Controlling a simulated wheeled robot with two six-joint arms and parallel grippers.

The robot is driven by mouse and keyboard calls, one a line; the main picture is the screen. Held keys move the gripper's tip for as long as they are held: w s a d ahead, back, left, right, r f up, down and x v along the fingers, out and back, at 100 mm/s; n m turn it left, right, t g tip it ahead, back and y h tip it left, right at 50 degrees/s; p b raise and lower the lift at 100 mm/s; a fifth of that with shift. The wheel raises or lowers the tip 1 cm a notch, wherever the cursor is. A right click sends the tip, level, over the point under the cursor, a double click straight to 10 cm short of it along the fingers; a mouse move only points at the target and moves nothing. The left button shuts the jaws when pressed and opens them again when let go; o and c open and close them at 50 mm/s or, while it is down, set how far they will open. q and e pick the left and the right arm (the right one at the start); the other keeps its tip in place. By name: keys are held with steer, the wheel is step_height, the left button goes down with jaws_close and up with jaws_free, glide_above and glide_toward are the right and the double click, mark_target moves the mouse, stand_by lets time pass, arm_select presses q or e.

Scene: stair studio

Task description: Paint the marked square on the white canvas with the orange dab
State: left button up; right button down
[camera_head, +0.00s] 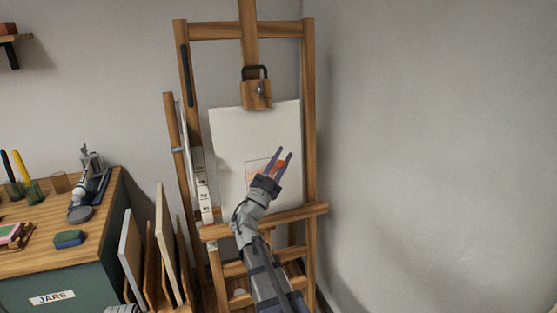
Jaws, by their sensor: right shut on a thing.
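The white canvas (228,140) stands upright on a wooden easel. A thin-lined marked square (252,166) shows on its lower right part, and my right gripper hides much of it. A faint pinkish tint shows inside the outline. My right gripper (284,154) is in front of the square's right side, its purple fingers pointing up. It is shut on a small orange-red thing, the orange dab (280,168), mostly hidden by the gripper. I cannot tell whether the dab touches the canvas. My left gripper is not in view.
The easel's ledge (311,211) crosses below the canvas, and a clamp block (257,94) holds its top. Left, a wooden-topped cabinet (60,255) carries jars, a blue-green block (69,239) and a grey device. Panels (131,253) lean between cabinet and easel. The right side is bare wall.

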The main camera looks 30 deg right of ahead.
steer(key=shift+d, duration=0.15)
steer(key=shift+s+d, duration=0.2)
steer(key=shift+d, duration=0.85)
steer(key=shift+s+d+r+p, duration=0.15)
steer(key=shift+d+r+p, duration=0.5)
steer(key=shift+d, duration=0.35)
steer(key=shift+a, duration=0.15)
